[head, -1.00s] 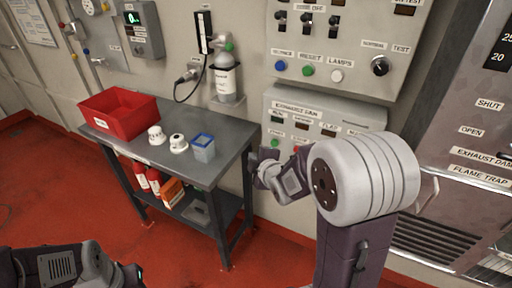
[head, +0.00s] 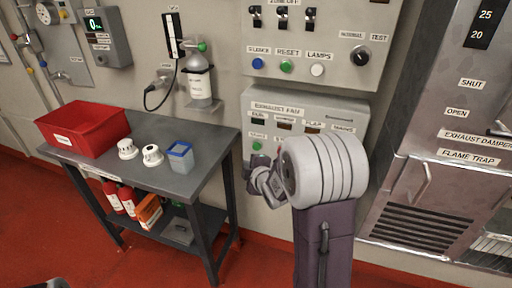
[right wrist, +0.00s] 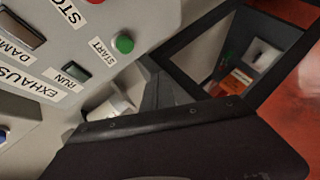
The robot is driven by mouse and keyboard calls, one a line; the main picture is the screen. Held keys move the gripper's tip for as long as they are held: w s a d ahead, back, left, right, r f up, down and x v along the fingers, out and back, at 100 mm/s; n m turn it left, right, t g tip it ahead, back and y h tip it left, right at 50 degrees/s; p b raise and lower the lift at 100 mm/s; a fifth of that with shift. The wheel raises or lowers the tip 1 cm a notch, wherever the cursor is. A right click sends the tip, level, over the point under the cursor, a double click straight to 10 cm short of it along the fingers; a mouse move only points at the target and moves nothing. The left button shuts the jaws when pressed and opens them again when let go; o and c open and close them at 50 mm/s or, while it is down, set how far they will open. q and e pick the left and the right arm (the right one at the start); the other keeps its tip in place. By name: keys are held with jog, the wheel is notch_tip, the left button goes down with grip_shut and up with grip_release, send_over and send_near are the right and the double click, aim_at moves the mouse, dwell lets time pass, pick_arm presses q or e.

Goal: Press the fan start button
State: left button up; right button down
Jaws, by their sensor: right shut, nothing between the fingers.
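The exhaust fan panel (head: 350,115) is a grey box on the wall. Its green start button (head: 257,145) sits at the panel's lower left, under a START label. The right wrist view shows the round green button (right wrist: 123,43) clearly, with its label beside it and part of a red button at the top edge. My right gripper (head: 256,161) is shut and empty, just below the start button in the head view. In the right wrist view a visible gap separates the button from my dark gripper parts.
An upper panel (head: 318,55) hangs above the fan panel. A vent cabinet (head: 425,195) stands at the right.

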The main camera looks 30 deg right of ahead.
aim_at(254, 148)
jog(key=w+d+p, duration=0.1)
jog(key=w+d, duration=0.3)
jog(key=d, duration=0.1)
jog(key=shift+w+p, duration=0.15)
jog(key=shift+p, duration=0.25)
jog(key=shift+w+d, duration=0.1)
jog(key=shift+d, duration=0.05)
dwell(1.6)
jog(key=shift+w+d, duration=0.2)
jog(key=shift+d, duration=0.05)
jog(key=shift+w+d, duration=0.45)
jog(key=shift+d, duration=0.05)
dwell(1.0)
dwell(0.3)
jog(key=shift+s+a+b, duration=0.45)
jog(key=shift+s+a, duration=0.25)
jog(key=shift+a, duration=0.15)
